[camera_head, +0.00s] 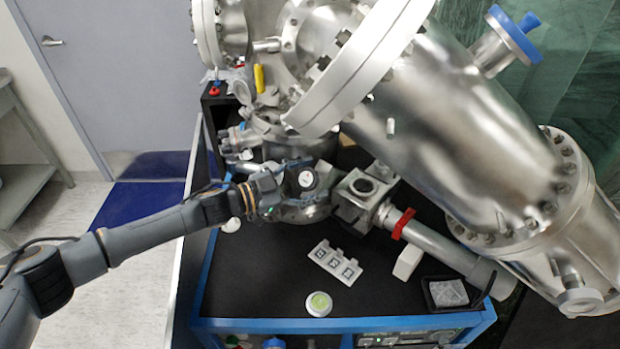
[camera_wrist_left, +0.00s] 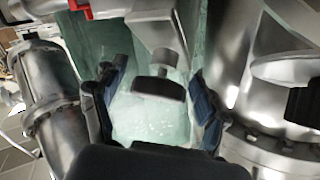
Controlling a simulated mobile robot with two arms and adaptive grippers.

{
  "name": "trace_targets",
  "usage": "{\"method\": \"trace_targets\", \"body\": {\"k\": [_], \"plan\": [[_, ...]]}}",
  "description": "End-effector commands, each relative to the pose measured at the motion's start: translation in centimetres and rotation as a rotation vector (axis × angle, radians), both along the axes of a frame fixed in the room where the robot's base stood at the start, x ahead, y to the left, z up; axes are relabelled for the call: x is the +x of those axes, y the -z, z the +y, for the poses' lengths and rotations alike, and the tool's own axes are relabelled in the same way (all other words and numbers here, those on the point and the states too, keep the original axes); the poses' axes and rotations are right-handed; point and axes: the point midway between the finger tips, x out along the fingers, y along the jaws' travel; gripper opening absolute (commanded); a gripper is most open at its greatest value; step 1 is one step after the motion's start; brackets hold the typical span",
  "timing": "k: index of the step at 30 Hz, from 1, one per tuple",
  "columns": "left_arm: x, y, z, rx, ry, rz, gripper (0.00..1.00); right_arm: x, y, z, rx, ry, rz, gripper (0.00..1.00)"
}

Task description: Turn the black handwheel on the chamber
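A black handwheel (camera_wrist_left: 158,88) shows edge-on in the left wrist view, on a short metal stem under a metal block. My left gripper (camera_wrist_left: 155,103) is open, with one blue-grey finger on each side of the handwheel. Gaps show between the handwheel and both fingers, so no contact is visible. In the head view my left gripper (camera_head: 281,189) reaches in from the left to the fittings below the steel chamber (camera_head: 445,130). The handwheel cannot be made out clearly there, among the dark parts at the gripper. My right gripper is in neither view.
The black cart top (camera_head: 255,270) has a white labelled plate (camera_head: 335,262), a round green-and-white item (camera_head: 318,304) and a small tray (camera_head: 450,293). A pipe with a red clamp (camera_head: 403,224) runs to the right. Steel flanges crowd the gripper.

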Motion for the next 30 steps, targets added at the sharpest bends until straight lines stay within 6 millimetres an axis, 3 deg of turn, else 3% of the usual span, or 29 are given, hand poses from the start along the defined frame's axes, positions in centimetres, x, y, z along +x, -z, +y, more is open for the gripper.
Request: {"method": "trace_targets", "body": {"k": [8, 21, 30], "plan": [[-0.3, 0.0, 0.8, 0.001, -0.002, 0.001, 0.73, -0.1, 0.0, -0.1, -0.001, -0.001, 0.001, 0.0], [-4.2, -0.6, 8.5, 0.002, -0.002, 0.002, 0.73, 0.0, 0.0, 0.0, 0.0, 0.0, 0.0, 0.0], [-5.3, -0.9, 10.7, 0.0, 0.001, 0.0, 0.73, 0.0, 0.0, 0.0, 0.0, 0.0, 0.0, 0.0]]}}
